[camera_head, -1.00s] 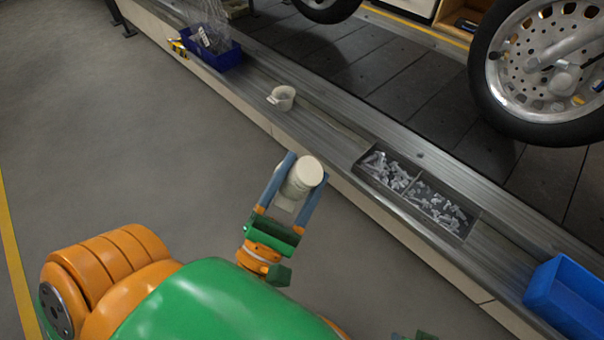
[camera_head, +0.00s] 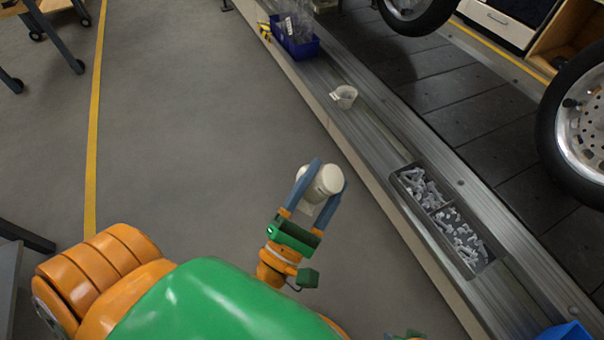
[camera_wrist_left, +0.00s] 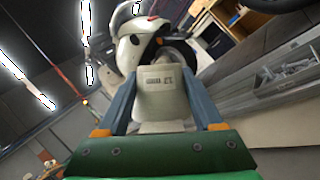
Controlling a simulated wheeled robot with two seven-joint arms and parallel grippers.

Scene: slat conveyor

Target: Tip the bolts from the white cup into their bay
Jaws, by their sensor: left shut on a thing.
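My left gripper (camera_head: 318,192) is shut on a white cup (camera_head: 322,181), with one blue finger on each side. It holds the cup above the floor, to the left of the conveyor edge. A pale round end of the cup faces the head camera; I see no bolts in it. In the left wrist view the cup (camera_wrist_left: 162,92) shows dark print on its side. A grey two-bay tray (camera_head: 488,262) is set in the ledge, to the right of the gripper. Both bays hold pale bolts or similar small parts (camera_head: 424,190). My right gripper's fingers are not visible.
A dark blue bin (camera_head: 298,46) with clear bags is farther back. Part of a blue bin (camera_head: 566,333) shows at the bottom right. Wheels stand over the slats.

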